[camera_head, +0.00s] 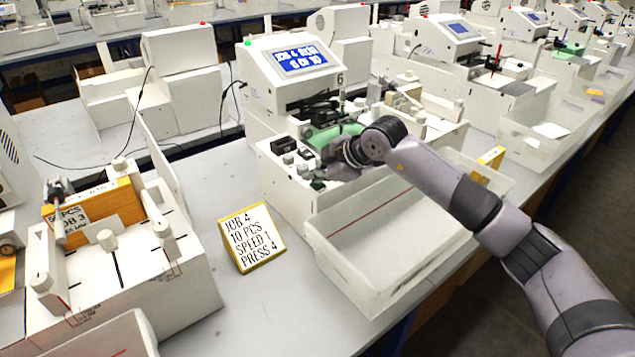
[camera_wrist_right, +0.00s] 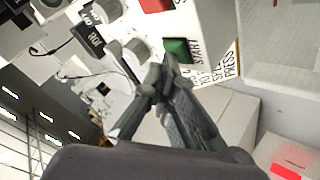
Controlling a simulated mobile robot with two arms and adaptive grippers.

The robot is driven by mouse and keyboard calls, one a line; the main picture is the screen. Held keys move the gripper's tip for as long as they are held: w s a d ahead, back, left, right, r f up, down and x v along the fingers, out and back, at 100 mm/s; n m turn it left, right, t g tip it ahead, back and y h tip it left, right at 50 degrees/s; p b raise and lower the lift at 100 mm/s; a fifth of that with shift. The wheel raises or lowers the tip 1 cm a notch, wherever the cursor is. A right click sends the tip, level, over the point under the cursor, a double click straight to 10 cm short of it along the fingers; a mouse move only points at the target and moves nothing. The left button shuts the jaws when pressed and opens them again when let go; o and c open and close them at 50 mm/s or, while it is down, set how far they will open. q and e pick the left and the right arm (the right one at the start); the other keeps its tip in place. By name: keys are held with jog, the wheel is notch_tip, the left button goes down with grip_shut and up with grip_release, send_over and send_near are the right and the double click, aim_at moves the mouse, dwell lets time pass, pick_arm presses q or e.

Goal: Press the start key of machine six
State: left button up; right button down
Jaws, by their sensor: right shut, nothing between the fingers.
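Machine six (camera_head: 290,110) is a white machine marked 6, with a lit blue display (camera_head: 299,58) on top and keys and knobs on its front panel. Its green start key (camera_wrist_right: 176,48), labelled START, shows in the right wrist view, with a red key (camera_wrist_right: 155,4) beyond it. My right gripper (camera_head: 328,160) is at the front panel, its fingers shut and empty. In the right wrist view its fingertips (camera_wrist_right: 163,68) are right at the near edge of the green key; I cannot tell whether they touch it. My left gripper is not in view.
A white open tray (camera_head: 345,275) sits in front of machine six. A yellow-edged card (camera_head: 251,238) reading JOB 4, 10 PCS, SPEED 1, PRESS 4 stands on the table to its left.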

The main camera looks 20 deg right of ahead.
aim_at(316, 185)
jog(key=shift+r+p, duration=0.55)
jog(key=shift+r, duration=0.25)
jog(key=shift+r+p, duration=1.7)
jog(key=shift+r, duration=0.85)
jog(key=shift+f, duration=0.1)
